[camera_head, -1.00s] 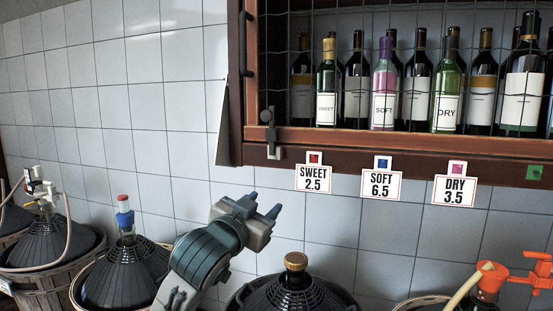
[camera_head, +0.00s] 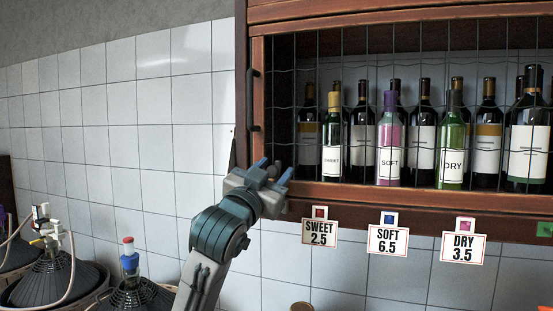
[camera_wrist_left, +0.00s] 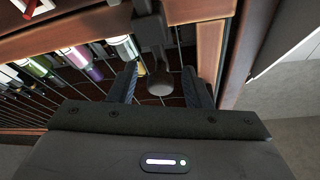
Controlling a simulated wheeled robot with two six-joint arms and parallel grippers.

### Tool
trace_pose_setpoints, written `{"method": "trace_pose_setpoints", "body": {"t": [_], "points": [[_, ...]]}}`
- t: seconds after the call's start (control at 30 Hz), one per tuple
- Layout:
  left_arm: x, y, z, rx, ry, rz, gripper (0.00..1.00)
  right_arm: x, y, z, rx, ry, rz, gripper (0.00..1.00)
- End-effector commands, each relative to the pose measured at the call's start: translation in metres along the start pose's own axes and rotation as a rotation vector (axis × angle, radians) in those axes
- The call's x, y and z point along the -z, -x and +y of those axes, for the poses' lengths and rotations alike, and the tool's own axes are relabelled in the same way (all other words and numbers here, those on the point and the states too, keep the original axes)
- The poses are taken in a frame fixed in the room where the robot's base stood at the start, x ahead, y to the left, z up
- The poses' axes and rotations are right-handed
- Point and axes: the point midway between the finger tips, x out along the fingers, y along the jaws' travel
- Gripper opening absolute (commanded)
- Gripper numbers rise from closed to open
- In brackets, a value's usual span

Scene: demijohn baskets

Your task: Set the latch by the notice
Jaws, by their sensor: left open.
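The dark latch (camera_wrist_left: 150,35) sits on the wooden frame of the wine cabinet, with a rounded knob (camera_wrist_left: 160,84) at its end. In the left wrist view the knob lies between my two fingers; I cannot tell if they touch it. My left gripper (camera_head: 273,170) is open at the cabinet's lower left corner and hides the latch in the head view. Under the shelf hang notices: SWEET 2.5 (camera_head: 319,232) with a red square, SOFT 6.5 (camera_head: 388,239) with blue, DRY 3.5 (camera_head: 463,247) with pink. My right gripper is not in view.
Behind the cabinet's wire mesh stand several bottles, among them SWEET (camera_head: 332,158), SOFT (camera_head: 389,160) and DRY (camera_head: 453,163). A dark handle (camera_head: 252,100) is on the left post. Demijohns in baskets (camera_head: 135,297) stand below left. The tiled wall between is clear.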

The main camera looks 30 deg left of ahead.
Motion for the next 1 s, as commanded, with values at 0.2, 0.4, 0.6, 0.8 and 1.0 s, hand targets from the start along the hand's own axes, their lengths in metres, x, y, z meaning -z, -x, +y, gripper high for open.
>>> {"method": "trace_pose_setpoints", "body": {"t": [0.2,0.4,0.6,0.8,1.0], "points": [[0.0,-0.016,0.0,0.001,0.0,0.0,0.44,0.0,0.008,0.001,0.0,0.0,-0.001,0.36],[-0.001,-0.017,0.0,0.001,-0.001,0.001,0.44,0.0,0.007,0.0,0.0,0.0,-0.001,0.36],[0.0,-0.017,0.0,0.001,-0.001,0.0,0.19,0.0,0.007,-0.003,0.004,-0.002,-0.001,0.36],[-0.001,-0.017,0.0,0.0,-0.001,0.0,0.0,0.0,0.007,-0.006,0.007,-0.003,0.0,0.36],[0.009,-0.021,-0.003,0.001,-0.001,0.001,0.0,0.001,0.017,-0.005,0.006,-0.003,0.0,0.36]]}}
